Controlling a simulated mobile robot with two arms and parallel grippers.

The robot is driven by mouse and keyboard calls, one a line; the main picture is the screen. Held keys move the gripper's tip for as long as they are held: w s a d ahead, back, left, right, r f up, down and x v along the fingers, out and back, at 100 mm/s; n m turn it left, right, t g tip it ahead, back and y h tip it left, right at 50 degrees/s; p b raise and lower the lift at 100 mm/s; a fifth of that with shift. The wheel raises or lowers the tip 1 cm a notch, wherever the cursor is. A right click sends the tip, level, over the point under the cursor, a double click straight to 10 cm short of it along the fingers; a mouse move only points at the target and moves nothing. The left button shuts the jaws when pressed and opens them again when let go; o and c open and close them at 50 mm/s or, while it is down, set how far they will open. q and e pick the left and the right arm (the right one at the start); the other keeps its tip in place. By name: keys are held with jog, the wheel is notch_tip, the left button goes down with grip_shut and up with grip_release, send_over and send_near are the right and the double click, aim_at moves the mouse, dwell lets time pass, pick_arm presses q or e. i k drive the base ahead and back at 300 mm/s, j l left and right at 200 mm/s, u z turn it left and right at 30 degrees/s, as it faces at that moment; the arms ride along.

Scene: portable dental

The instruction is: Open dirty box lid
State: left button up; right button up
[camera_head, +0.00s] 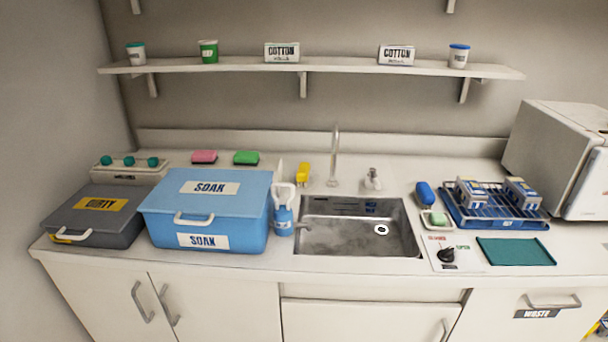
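The dirty box (108,236) is a low grey box at the left end of the counter. Its dark grey lid (85,222) lies closed on top, with a yellow label (100,204) that reads in part "DIRTY". A pale handle (71,235) sits at the lid's front edge, with a bit of yellow below it. Neither of my grippers shows in the head view.
A larger blue SOAK box (210,217), lid closed, stands right beside the dirty box. A blue spray bottle (283,221), a sink (345,241), a blue rack (490,215) and a white machine (563,150) stand further right. A shelf (300,69) runs above.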

aim_at(95, 207)
jog(key=u, duration=1.5)
